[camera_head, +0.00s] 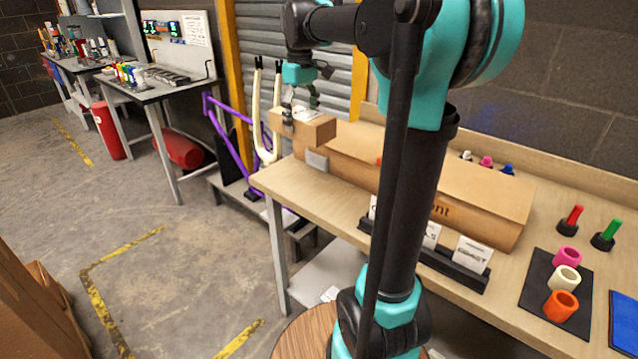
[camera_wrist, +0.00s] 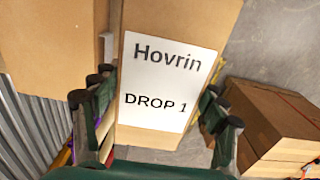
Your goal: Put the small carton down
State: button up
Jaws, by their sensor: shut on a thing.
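The small carton (camera_head: 320,132) is a plain brown box with a white label on top. In the wrist view the small carton (camera_wrist: 180,14) fills the middle, and its label reads "Hovrin DROP 1". My gripper (camera_head: 301,104) is shut on it from above, with a finger along each side; the fingers also show in the wrist view (camera_wrist: 158,90). The carton is at the far left end of the workbench (camera_head: 292,184), close to the end of a long carton (camera_head: 480,200). I cannot tell whether its underside touches anything.
A small grey block (camera_head: 317,160) shows just below the carton. Label cards (camera_head: 472,254) stand along the bench's front edge, with coloured cups (camera_head: 562,305) at right. A purple frame (camera_head: 228,140) stands left of the bench. Stacked boxes (camera_wrist: 275,125) lie lower at right.

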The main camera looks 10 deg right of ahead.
jog(key=shift+w+d+f, duration=0.15)
jog(key=shift+w+d, duration=0.05)
jog(key=shift+d, duration=0.05)
notch_tip(320, 180, down, 20)
jog(key=shift+d+r, duration=0.1)
jog(key=shift+r, duration=0.05)
dwell(0.4)
jog(key=o, duration=1.6)
notch_tip(320, 180, up, 12)
jog(key=shift+r, duration=0.1)
